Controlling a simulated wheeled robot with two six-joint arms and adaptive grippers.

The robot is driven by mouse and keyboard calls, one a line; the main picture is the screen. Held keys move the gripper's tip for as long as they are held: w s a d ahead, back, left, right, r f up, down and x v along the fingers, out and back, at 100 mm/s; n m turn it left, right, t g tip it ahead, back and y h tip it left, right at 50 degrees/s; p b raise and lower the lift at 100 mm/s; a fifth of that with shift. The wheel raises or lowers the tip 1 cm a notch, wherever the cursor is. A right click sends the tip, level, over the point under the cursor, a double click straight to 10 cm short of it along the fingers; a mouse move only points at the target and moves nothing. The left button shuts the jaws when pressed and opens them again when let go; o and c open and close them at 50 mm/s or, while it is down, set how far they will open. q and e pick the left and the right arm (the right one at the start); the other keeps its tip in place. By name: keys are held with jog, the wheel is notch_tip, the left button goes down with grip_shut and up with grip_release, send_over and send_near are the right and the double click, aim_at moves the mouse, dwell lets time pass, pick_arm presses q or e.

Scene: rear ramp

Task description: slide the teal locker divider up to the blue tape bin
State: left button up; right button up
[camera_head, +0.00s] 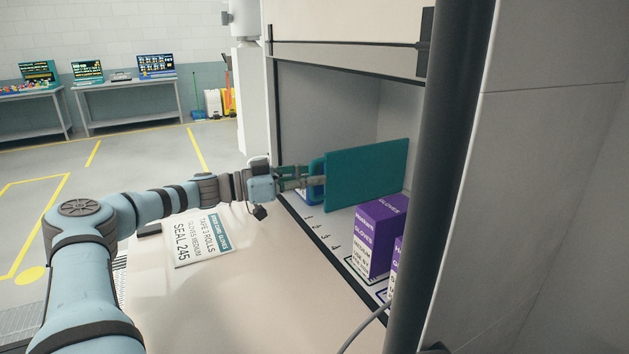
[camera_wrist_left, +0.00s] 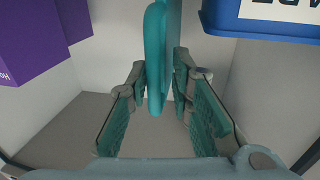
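The teal divider (camera_head: 367,175) stands upright as a flat panel inside the locker bay. In the left wrist view its rounded edge (camera_wrist_left: 156,75) shows between the fingers. My left gripper (camera_head: 318,180) is at the divider's left edge, its fingers spread apart; whether a pad touches the divider is unclear. The blue tape bin (camera_head: 314,170) is mostly hidden behind the gripper and divider. It shows at the top right of the left wrist view (camera_wrist_left: 262,24), apart from the divider. My right gripper is in neither view.
Purple glove boxes (camera_head: 378,236) stand on the bay floor, right of and nearer than the divider. A dark post (camera_head: 440,180) and a raised shutter (camera_head: 345,50) frame the bay. A printed sign (camera_head: 202,238) lies on the pale surface in front.

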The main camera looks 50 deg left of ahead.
pick_arm(q)
jog(key=shift+o, duration=0.5)
jog(key=shift+a, duration=0.1)
jog(key=shift+f, duration=0.1)
jog(key=shift+d+r, duration=0.2)
jog(key=shift+r, duration=0.05)
notch_tip(320, 180, up, 10)
jog(key=shift+a+f, duration=0.1)
jog(key=shift+f, duration=0.1)
jog(key=shift+a, duration=0.15)
jog(key=shift+f, duration=0.1)
